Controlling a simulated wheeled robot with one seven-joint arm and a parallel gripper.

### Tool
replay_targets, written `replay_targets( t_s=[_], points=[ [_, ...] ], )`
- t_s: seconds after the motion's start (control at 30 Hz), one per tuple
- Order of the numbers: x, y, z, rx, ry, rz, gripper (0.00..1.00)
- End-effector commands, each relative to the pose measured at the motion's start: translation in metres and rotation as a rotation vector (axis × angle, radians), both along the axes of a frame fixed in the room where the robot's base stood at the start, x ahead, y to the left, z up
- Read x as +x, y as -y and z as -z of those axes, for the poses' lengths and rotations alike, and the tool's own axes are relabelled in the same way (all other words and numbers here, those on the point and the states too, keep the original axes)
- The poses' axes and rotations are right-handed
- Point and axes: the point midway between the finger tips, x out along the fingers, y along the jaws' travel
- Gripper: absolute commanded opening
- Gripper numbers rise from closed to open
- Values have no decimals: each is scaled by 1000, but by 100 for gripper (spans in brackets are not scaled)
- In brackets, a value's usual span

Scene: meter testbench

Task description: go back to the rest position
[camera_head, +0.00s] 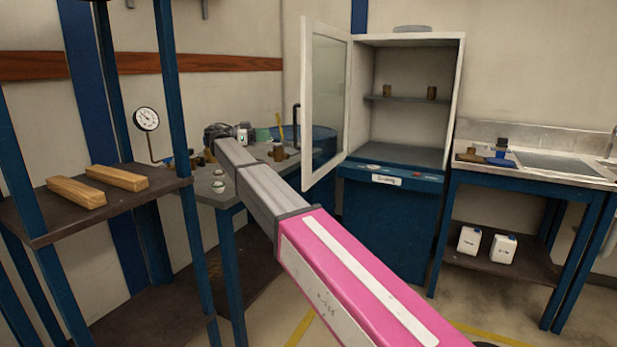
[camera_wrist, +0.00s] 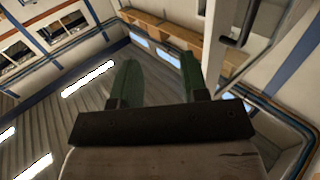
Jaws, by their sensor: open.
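My arm reaches forward from the lower right in the camera_head view, over the grey workbench (camera_head: 222,192). Its far end is above the bench's back part. My gripper (camera_wrist: 160,72) shows in the wrist view with its two green fingers spread apart and nothing between them. The wrist view is tilted and looks up toward the ceiling and upper walls. In the camera_head view the fingers are too small to make out clearly.
Two small round meters (camera_head: 218,180) lie on the bench beneath my arm. A cabinet (camera_head: 400,165) stands behind with its glass door (camera_head: 326,100) swung open near my arm. A shelf rack (camera_head: 110,205) with wooden blocks (camera_head: 117,177) and a pressure gauge (camera_head: 147,119) are at left.

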Motion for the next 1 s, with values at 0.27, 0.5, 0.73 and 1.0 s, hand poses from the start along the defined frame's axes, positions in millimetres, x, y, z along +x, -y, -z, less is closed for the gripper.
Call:
replay_targets(
  t_s=[0.27,0.5,0.73,1.0],
  points=[
    [2,28,32,29,-109,-15,41],
    [1,66,75,76,-258,-41,41],
    [-7,122,142,160,-482,-91,41],
    [-53,225,273,368,-891,-242,41]
  ],
)
